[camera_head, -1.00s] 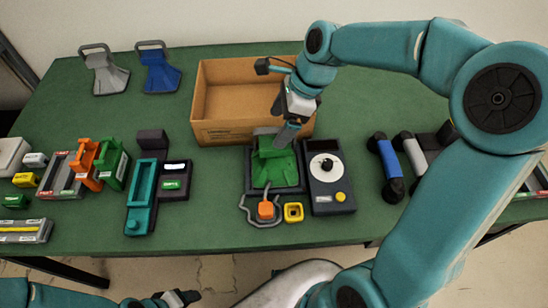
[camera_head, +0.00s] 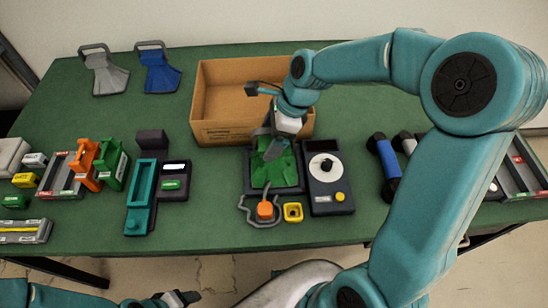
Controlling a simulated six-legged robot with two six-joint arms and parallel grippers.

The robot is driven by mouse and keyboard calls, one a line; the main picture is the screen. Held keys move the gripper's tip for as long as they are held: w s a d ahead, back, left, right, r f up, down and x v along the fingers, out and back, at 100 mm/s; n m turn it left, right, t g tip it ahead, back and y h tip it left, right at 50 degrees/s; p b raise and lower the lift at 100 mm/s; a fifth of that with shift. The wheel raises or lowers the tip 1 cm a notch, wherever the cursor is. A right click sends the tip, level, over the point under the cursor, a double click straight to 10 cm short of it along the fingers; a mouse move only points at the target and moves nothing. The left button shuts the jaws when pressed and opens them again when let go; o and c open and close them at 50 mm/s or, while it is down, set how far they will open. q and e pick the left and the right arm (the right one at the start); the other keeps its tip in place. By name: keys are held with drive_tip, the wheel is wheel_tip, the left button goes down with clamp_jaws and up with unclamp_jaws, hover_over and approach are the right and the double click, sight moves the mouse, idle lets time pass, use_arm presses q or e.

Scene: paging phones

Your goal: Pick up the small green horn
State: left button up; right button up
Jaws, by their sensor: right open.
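The small green horn (camera_head: 265,176) lies in a dark holder (camera_head: 250,153) at the middle of the table, left of a dial unit. Its upper part is partly hidden by my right gripper (camera_head: 271,152). The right gripper is open and points down at the horn's upper end. From this angle I cannot tell whether its fingers touch the horn or straddle its handle. My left gripper (camera_head: 182,299) is low at the bottom edge, away from the table top, and its jaws are too small to read.
A cardboard box (camera_head: 222,130) stands just behind the horn. The dial unit (camera_head: 330,190) is to the right, with an orange piece (camera_head: 265,210) and a yellow piece (camera_head: 293,212) in front. Grey (camera_head: 104,72) and blue (camera_head: 158,72) horns lie at the back left. Handsets stand at left.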

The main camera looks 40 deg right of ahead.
drive_tip(key=shift+f, duration=0.15)
drive_tip(key=shift+c, duration=0.3)
clamp_jaws()
